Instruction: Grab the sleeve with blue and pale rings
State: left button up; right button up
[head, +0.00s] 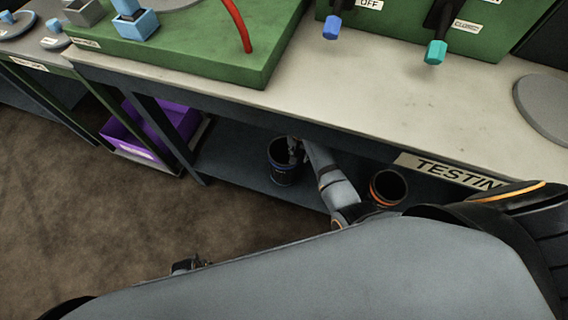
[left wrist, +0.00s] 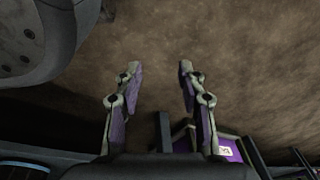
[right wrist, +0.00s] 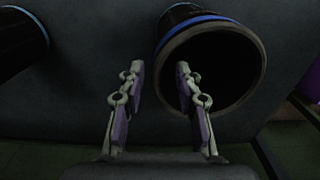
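A dark, open-topped sleeve with a blue ring (head: 283,174) stands on the lower shelf in the head view. It also shows in the right wrist view (right wrist: 249,35), its wide mouth facing the camera; I cannot clearly make out pale rings on it. My right gripper (head: 294,152) is at its rim; in the right wrist view the gripper (right wrist: 158,78) is open, one finger over the mouth and the other outside the wall. Contact is unclear. My left gripper (head: 188,265) is low over the floor, open and empty in the left wrist view (left wrist: 158,80).
A sleeve with orange rings (head: 387,188) stands to the right, beside my right arm. Another dark cylinder with a blue band (right wrist: 18,45) is at the right wrist view's left edge. A purple bin (head: 150,131) is at left. The worktop (head: 340,90) overhangs the shelf.

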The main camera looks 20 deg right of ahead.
jog(key=f, duration=0.1)
jog(key=f+b, duration=0.1)
jog(key=f, duration=0.1)
jog(key=f+b, duration=0.1)
jog(key=f, duration=0.1)
jog(key=shift+w+d+f, duration=0.2)
jog(key=shift+d+f, duration=0.05)
jog(key=shift+f, duration=0.1)
pick_arm(q)
jog(key=w+d+r, duration=0.2)
jog(key=w+r, duration=0.2)
jog(key=r, duration=0.1)
jog(key=shift+w+r, duration=0.2)
jog(key=shift+r, duration=0.1)
pick_arm(e)
jog(key=shift+c, duration=0.3)
grip_shut()
